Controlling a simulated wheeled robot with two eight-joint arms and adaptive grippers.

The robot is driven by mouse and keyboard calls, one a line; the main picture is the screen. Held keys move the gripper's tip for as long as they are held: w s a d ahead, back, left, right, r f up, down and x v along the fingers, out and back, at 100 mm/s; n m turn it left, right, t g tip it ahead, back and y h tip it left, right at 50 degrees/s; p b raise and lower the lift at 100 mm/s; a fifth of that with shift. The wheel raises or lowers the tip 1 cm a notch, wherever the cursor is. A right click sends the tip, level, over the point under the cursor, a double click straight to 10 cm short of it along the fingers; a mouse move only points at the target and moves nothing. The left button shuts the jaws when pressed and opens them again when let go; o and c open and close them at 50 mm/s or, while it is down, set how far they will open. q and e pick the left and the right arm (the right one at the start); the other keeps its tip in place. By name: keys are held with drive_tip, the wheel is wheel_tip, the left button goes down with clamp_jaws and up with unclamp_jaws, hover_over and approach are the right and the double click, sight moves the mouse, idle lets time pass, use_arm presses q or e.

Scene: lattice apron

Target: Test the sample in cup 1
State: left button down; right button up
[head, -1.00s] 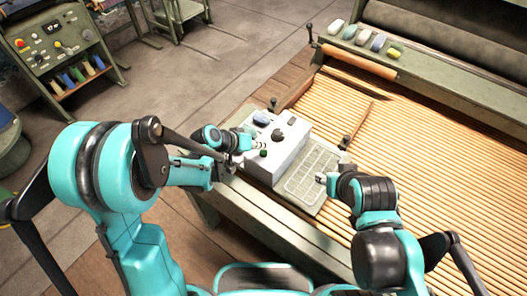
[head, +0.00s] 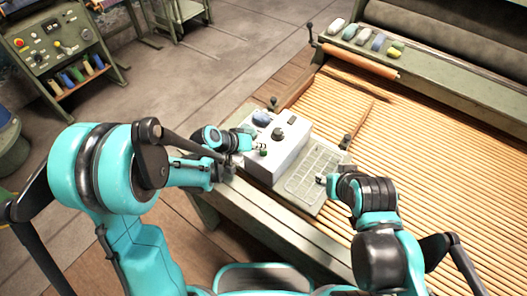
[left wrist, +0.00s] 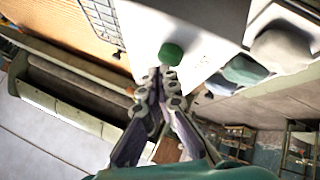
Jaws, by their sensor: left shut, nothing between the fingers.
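A white box-shaped device (head: 277,158) stands on the near edge of the slatted bench. It has a green button (head: 263,153), a dark knob (head: 277,134) and a blue-grey piece (head: 261,118) on top. My left gripper (head: 256,147) is shut and empty, its tips right by the green button. In the left wrist view the gripper tips (left wrist: 161,72) point at the green button (left wrist: 171,54); I cannot tell whether they touch. My right gripper (head: 321,178) is over the right part of a pale gridded tray (head: 304,186); its finger state is too small to tell. I cannot pick out cup 1.
Slatted bench surface (head: 430,180) spreads to the right. Several coloured pieces (head: 363,38) lie on the rail at the back. A wooden roller (head: 360,63) lies below them. A green control cabinet (head: 60,50) stands far left. Small dark-knobbed posts flank the device.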

sight(261, 152)
use_arm(q)
drive_tip(key=shift+f+b, duration=0.35)
drive_tip(key=shift+f, duration=0.15)
idle(0.6)
idle(0.3)
drive_tip(key=shift+r+p, duration=0.7)
drive_tip(key=shift+r, duration=0.3)
wheel_tip(261, 152, up, 5)
drive_tip(key=p, duration=0.4)
idle(0.5)
